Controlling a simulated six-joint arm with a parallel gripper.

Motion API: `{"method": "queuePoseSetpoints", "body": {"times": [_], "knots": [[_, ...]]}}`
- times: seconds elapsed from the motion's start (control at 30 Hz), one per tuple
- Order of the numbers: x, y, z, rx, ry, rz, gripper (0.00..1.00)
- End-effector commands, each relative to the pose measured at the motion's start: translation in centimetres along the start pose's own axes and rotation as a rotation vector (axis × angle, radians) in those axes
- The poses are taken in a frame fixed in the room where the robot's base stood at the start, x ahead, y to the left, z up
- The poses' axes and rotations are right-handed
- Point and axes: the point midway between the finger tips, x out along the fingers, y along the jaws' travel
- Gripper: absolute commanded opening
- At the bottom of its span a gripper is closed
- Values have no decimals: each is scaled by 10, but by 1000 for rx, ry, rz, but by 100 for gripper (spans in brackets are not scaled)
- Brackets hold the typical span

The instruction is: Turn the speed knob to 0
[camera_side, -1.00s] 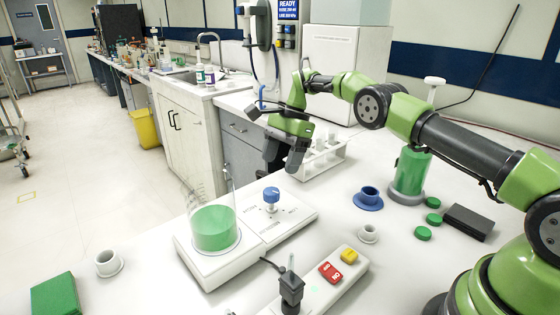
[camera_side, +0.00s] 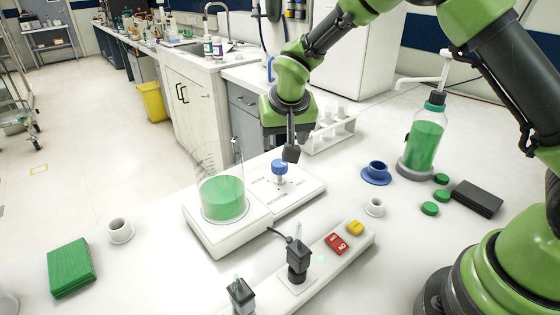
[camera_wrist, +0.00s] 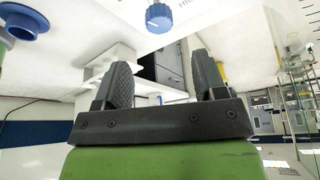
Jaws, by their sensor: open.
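The blue speed knob (camera_side: 279,167) stands on the white control panel (camera_side: 307,188) of a stirrer. Printed marks surround the knob, but its setting is too small to read. It also shows at the top of the wrist view (camera_wrist: 158,18), with a pale mark on its edge. My gripper (camera_side: 265,150) is above and just behind the knob in the side view, fingers pointing down. In the wrist view my gripper (camera_wrist: 163,70) has its two dark fingers wide apart with nothing between them. The knob lies beyond the fingertips, apart from them.
A glass beaker of green liquid (camera_side: 222,200) stands on the stirrer plate, left of the knob. A power strip (camera_side: 325,262) with plugs and a red switch (camera_side: 337,243) lies in front. A tube rack (camera_side: 330,135), blue cup (camera_side: 376,172) and green bottle (camera_side: 425,140) are behind and right.

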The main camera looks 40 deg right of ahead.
Motion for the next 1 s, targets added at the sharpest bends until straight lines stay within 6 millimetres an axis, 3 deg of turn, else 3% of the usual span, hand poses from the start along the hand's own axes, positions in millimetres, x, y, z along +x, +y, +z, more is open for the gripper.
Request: {"method": "queuePoseSetpoints", "body": {"times": [0.3, 0.5, 0.9, 1.0], "knots": [[58, 1, 1, 5, -4, 4, 64], [84, 1, 0, 5, -2, 3, 64], [93, 1, 0, 5, -1, 2, 64], [93, 1, 0, 6, -1, 2, 44]]}}
